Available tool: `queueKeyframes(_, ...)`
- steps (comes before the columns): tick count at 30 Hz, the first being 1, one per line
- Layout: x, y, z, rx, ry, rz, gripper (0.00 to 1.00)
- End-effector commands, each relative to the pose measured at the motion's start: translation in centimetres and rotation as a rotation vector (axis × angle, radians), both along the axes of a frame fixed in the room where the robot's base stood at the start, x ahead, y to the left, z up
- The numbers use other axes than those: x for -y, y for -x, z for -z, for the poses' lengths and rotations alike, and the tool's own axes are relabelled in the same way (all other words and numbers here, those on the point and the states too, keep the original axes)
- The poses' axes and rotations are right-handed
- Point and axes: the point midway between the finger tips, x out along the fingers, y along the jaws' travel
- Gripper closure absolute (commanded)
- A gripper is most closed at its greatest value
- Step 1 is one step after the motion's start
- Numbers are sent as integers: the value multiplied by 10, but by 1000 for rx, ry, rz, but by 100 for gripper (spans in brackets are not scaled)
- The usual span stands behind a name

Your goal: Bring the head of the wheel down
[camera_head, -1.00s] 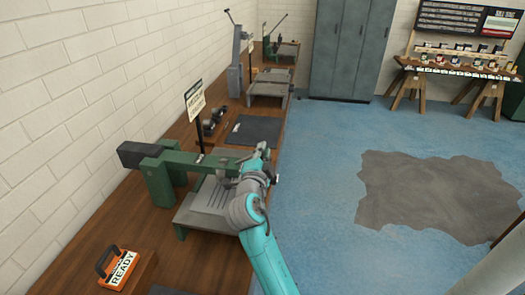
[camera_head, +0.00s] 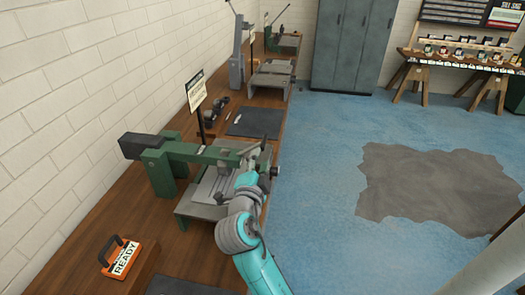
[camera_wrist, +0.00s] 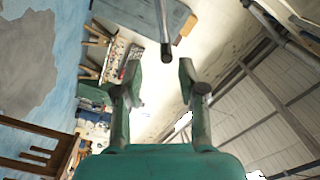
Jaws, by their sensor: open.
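The wheel machine's green head arm (camera_head: 205,153) reaches from a black block (camera_head: 145,146) at the back to over its grey table (camera_head: 188,208), roughly level. My gripper (camera_head: 250,163) is at the front end of this head, above the table, partly hidden by my wrist and the machine. In the wrist view my gripper (camera_wrist: 160,78) is open, with two dark green fingers apart and nothing between them. A dark grey rod (camera_wrist: 164,28) comes down from the top edge there, and its end lies just beyond the fingertips. I cannot tell whether anything touches.
A sign on a post (camera_head: 197,92) and a dark mat (camera_head: 254,123) are behind the machine. More machines stand farther along. The blue floor (camera_head: 325,210) at right is open.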

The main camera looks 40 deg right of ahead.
Motion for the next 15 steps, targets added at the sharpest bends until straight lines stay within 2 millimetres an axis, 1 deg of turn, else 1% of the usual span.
queueKeyframes(1,-9,5,0,-1,-1,-4,60)
queueKeyframes(6,-27,18,1,-1,-1,-3,60)
queueKeyframes(9,-32,23,1,-2,-1,-1,60)
queueKeyframes(15,-35,25,1,-3,-2,1,60)
